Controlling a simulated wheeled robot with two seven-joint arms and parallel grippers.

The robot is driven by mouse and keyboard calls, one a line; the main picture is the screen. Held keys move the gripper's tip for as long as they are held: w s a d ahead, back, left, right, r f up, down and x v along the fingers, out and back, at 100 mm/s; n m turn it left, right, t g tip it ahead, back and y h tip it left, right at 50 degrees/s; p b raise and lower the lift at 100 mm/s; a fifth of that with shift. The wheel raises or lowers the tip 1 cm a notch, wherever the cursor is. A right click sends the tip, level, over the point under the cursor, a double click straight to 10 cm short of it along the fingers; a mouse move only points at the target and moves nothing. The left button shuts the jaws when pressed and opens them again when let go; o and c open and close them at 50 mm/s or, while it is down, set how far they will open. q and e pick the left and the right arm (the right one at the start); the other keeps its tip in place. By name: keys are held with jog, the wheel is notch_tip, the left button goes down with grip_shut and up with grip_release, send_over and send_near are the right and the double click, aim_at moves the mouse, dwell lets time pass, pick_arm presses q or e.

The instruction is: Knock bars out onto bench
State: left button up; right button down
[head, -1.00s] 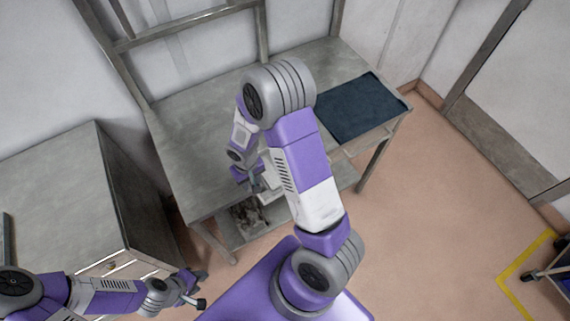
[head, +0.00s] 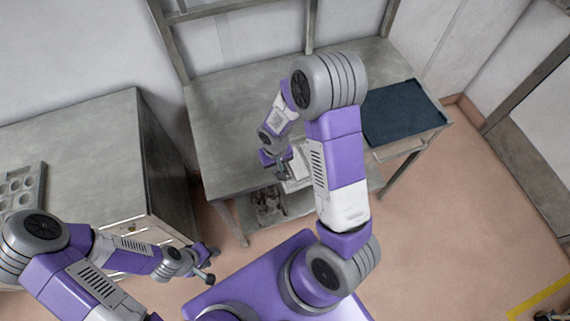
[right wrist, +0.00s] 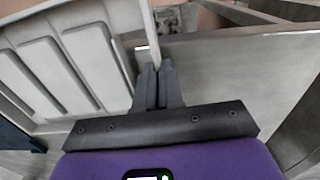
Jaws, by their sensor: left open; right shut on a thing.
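A pale mould (right wrist: 62,70) with several long, bar-shaped sections fills the left of the right wrist view. My right gripper (right wrist: 157,72) is shut on its thin right-hand edge wall. In the head view, my right gripper (head: 280,168) is over the near edge of the grey bench (head: 235,125), and a small part of the mould (head: 300,168) shows beside it. My right arm hides the rest. I cannot tell whether the sections hold bars, or whether the mould touches the bench. My left gripper (head: 208,263) is open and empty in front of the cabinet, well apart from the mould.
A dark blue mat (head: 405,110) lies on the right end of the bench. The bench's left part is clear. A grey cabinet (head: 90,150) stands at the left, with a tray with round holes (head: 38,190) on it. Items lie on a shelf (head: 295,203) below the bench.

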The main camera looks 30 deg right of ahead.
notch_tip(320, 180, up, 13)
jog(key=p, duration=0.3)
jog(key=shift+p, duration=0.35)
jog(key=shift+r+p, duration=1.35)
jog(key=shift+r, duration=0.3)
notch_tip(320, 180, up, 6)
jog(key=p, duration=0.4)
jog(key=shift+r, duration=0.25)
